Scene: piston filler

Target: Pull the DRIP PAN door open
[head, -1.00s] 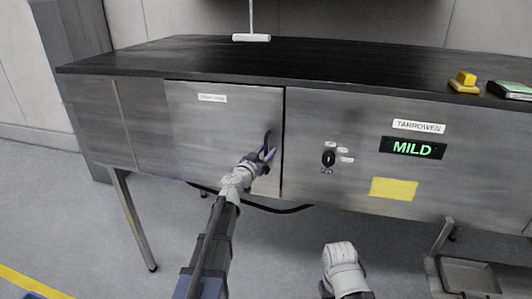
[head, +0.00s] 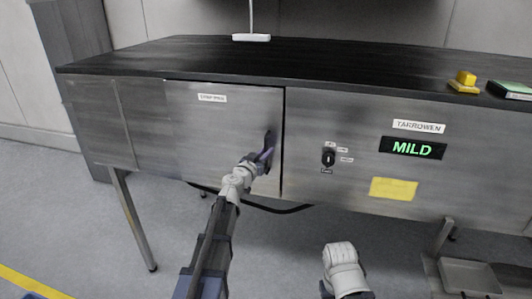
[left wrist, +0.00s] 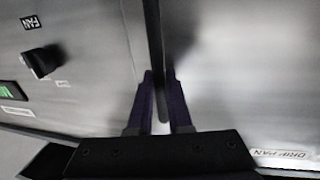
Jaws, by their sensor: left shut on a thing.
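The DRIP PAN door (head: 215,125) is a grey metal panel at the left of the cabinet front, with a small white label (head: 212,98) near its top. It looks closed, flush with the front. Its dark upright handle (head: 268,142) is near the door's right edge. My left gripper (head: 264,157) is shut on the handle. In the left wrist view the fingers (left wrist: 161,100) stand on both sides of the dark handle bar (left wrist: 155,45), and the DRIP PAN label (left wrist: 281,154) shows at lower right. My right gripper's fingertips do not show in the head view.
Right of the door are a black knob (head: 328,158), a MILD display (head: 412,148) and a yellow note (head: 393,189). A yellow block (head: 465,80) and a green-topped box (head: 512,89) sit on the dark top (head: 300,65).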

